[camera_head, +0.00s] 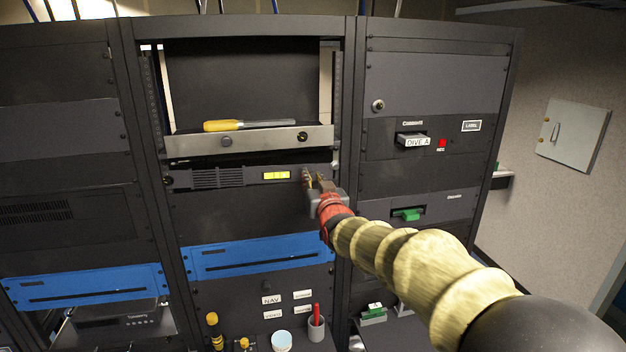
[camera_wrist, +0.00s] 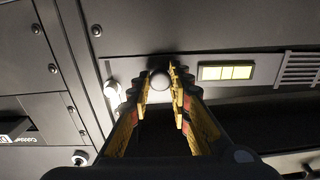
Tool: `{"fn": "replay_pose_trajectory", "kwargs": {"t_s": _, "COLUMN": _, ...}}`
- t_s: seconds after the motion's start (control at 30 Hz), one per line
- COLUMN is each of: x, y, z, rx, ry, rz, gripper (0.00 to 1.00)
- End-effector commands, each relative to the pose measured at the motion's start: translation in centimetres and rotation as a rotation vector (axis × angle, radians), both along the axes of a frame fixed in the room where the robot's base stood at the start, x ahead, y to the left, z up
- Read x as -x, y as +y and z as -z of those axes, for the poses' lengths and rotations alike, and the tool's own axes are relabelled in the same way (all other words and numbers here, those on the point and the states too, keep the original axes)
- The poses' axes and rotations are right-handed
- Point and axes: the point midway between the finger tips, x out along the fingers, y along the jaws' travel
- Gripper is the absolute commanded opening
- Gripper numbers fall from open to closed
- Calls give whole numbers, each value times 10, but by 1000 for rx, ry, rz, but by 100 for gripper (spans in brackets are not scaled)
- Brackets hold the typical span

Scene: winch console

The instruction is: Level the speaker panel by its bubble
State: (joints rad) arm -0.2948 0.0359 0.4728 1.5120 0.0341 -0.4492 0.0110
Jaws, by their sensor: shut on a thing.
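The speaker panel (camera_head: 235,177) is a dark strip in the middle rack, with a slotted grille (camera_head: 218,178) and a lit yellow bubble window (camera_head: 276,175). The window also shows in the wrist view (camera_wrist: 227,72), crossed by dark lines; I cannot make out the bubble itself. My gripper (camera_head: 313,181) is at the panel's right end, just right of the window. In the wrist view my gripper (camera_wrist: 160,82) is shut on a round pale knob (camera_wrist: 158,80) between its fingertips. The fingers hide the panel's right end in the head view.
A pale metal shelf (camera_head: 265,143) with a yellow-handled tool (camera_head: 225,126) is just above the panel. A blue panel (camera_head: 255,257) is below. A cup (camera_head: 281,341) and a pen holder (camera_head: 316,328) stand lower down.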

Motion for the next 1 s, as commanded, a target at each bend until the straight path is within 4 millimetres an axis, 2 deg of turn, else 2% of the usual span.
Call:
{"fn": "replay_pose_trajectory", "kwargs": {"t_s": 0.3, "x": 0, "y": 0, "z": -17, "rx": 38, "ry": -17, "rz": 0, "gripper": 0}}
{"fn": "replay_pose_trajectory", "kwargs": {"t_s": 0.53, "x": 0, "y": 0, "z": -20, "rx": 38, "ry": -18, "rz": 0, "gripper": 0}}
{"fn": "replay_pose_trajectory", "kwargs": {"t_s": 0.57, "x": 0, "y": 0, "z": -21, "rx": 38, "ry": -18, "rz": 0, "gripper": 21}}
{"fn": "replay_pose_trajectory", "kwargs": {"t_s": 0.87, "x": 0, "y": 0, "z": -18, "rx": 40, "ry": -14, "rz": 0, "gripper": 38}}
{"fn": "replay_pose_trajectory", "kwargs": {"t_s": 1.0, "x": 0, "y": 0, "z": -17, "rx": 40, "ry": -14, "rz": 0, "gripper": 39}}
